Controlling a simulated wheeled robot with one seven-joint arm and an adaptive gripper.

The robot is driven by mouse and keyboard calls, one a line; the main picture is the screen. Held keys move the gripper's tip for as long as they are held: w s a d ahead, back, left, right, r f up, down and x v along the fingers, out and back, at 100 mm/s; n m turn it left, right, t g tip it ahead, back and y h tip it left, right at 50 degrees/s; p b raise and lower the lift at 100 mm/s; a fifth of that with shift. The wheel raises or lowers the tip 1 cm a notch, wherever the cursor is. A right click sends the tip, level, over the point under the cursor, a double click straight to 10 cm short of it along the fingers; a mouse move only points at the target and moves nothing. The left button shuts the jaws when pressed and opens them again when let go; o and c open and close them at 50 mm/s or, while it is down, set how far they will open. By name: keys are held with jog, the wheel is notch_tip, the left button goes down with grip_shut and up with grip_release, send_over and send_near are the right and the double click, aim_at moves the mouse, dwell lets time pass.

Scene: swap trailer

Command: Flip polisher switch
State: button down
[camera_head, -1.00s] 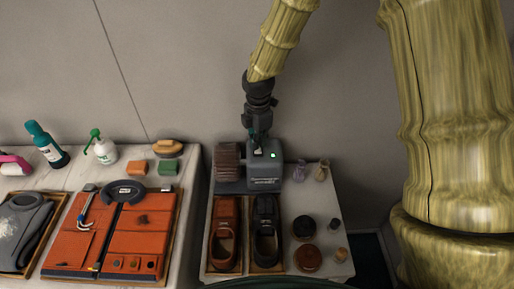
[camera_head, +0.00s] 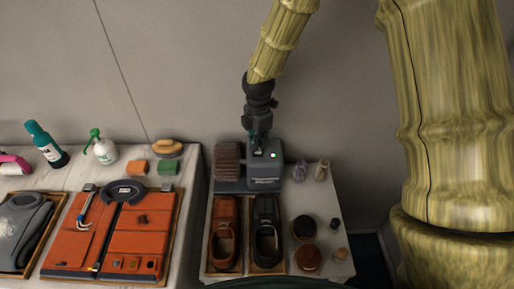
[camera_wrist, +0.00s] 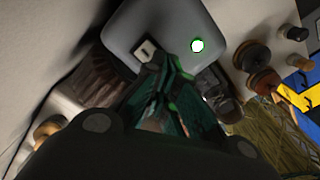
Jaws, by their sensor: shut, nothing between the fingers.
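The polisher (camera_head: 264,174) is a grey box with a brown brush roll (camera_head: 227,160) on its left side, at the back of the right table. A green light (camera_head: 274,156) glows on its top, and it also shows in the wrist view (camera_wrist: 197,46). A small pale switch (camera_wrist: 146,50) sits on the polisher's top, left of the light in the wrist view. My gripper (camera_head: 258,150) points down over the polisher's top. In the wrist view its fingertips (camera_wrist: 168,66) are shut and empty, just beside the switch; whether they touch it I cannot tell.
Brown shoes (camera_head: 223,245) and black shoes (camera_head: 266,245) stand in trays in front of the polisher. Several small jars and brushes (camera_head: 307,257) are to their right. The left table holds an orange case (camera_head: 135,235), bottles (camera_head: 103,147) and sponges (camera_head: 167,167). A wall is close behind.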

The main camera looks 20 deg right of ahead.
jog(key=shift+f, duration=0.9)
dwell(0.7)
jog(key=shift+r+p, duration=2.75)
jog(key=shift+r, duration=0.8)
